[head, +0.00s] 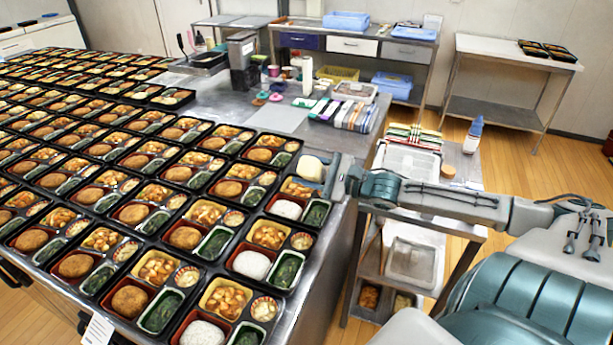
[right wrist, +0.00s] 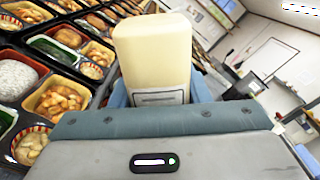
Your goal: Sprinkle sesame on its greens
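My right gripper (head: 328,178) is shut on a cream-coloured bottle (head: 311,168), at the right edge of the bento trays. In the right wrist view the bottle (right wrist: 152,60) stands between the blue fingers, with a pale label low on its side. That tray has white rice (head: 287,209) and dark greens (head: 317,213) in a light green cup. Another rice tray in front of it also holds greens (head: 286,268). Sesame is too small to make out. My left gripper is out of view.
Rows of bento trays cover the table's left and middle. The steel table (head: 243,91) carries a dark dispenser (head: 243,62) and a rack of coloured packets (head: 345,115) at the back. A side cart (head: 462,160) with a blue-capped bottle (head: 474,134) stands right.

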